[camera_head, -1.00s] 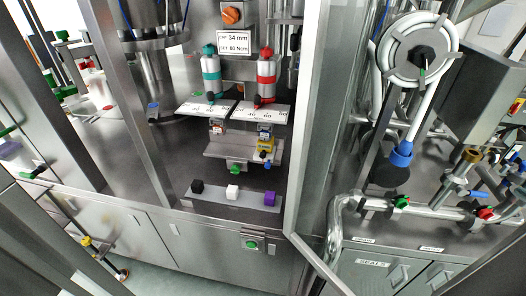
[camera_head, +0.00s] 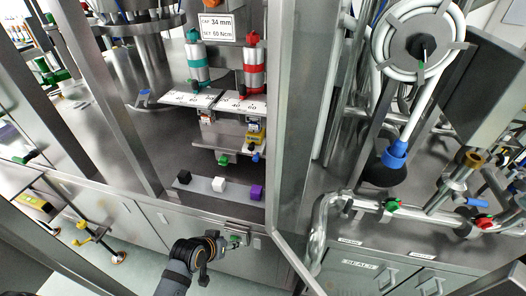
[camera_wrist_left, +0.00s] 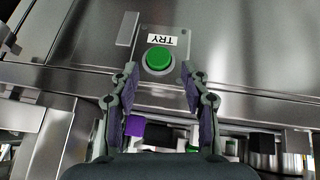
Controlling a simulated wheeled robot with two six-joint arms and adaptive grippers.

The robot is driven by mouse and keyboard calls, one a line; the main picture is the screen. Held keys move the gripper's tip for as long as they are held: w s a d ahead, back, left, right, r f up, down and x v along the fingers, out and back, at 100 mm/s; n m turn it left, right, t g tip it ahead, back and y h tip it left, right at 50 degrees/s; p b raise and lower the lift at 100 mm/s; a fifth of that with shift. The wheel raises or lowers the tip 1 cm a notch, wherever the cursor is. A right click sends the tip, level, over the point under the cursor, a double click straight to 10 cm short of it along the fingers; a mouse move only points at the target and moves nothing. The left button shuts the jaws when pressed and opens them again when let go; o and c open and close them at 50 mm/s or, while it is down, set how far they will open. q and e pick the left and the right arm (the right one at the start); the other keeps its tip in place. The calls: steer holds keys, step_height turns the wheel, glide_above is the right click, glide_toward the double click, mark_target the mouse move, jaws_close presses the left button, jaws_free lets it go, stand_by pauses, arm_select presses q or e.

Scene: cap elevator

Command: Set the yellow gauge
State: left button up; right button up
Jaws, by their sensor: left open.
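The yellow gauge (camera_head: 254,138) is a small yellow-bodied unit at the right end of the metal bracket below the numbered scale plates, with a small blue knob (camera_head: 256,157) beneath it. Its setting is too small to read. My left gripper (camera_head: 236,241) is at the cabinet front, below and in front of the gauge, by the button panel. In the left wrist view my open fingers (camera_wrist_left: 159,70) are either side of the line to the green button (camera_wrist_left: 159,58) labelled TRY, with nothing between them. My right gripper is not in view.
A sign (camera_head: 216,26) reads 34 mm and 60 Ncm. Teal (camera_head: 196,62) and red (camera_head: 254,66) cylinders stand above the scale plates (camera_head: 212,100). Black (camera_head: 181,180), white (camera_head: 218,184) and purple (camera_head: 256,192) blocks sit on a strip. A metal frame post (camera_head: 292,130) stands to the right.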

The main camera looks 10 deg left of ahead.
mark_target(251, 150)
arm_select(q)
steer(key=w+d+r, duration=0.1)
steer(key=w+d+r+t+h, duration=0.1)
steer(key=w+r, duration=0.1)
steer(key=w+d+r+t, duration=0.1)
steer(key=w+r, duration=0.1)
steer(key=shift+d+n, duration=0.35)
steer(key=shift+n, duration=0.05)
steer(key=w+r+t, duration=0.1)
steer(key=w+r+n+t, duration=0.1)
steer(key=w, duration=0.1)
steer(key=w+d+r+n+t+h, duration=0.1)
steer(key=shift+w+r, duration=0.15)
steer(key=shift+w, duration=0.2)
steer(key=w+a+r+n+t+y, duration=0.3)
steer(key=w+a+r+n+t, duration=0.1)
steer(key=w+r+n+t, duration=0.25)
steer(key=shift+n+g, duration=0.25)
steer(key=shift+n, duration=0.2)
steer(key=w, duration=1)
steer(key=shift+w+d, duration=0.3)
steer(key=shift+w, duration=0.1)
steer(key=shift+c, duration=0.3)
jaws_close()
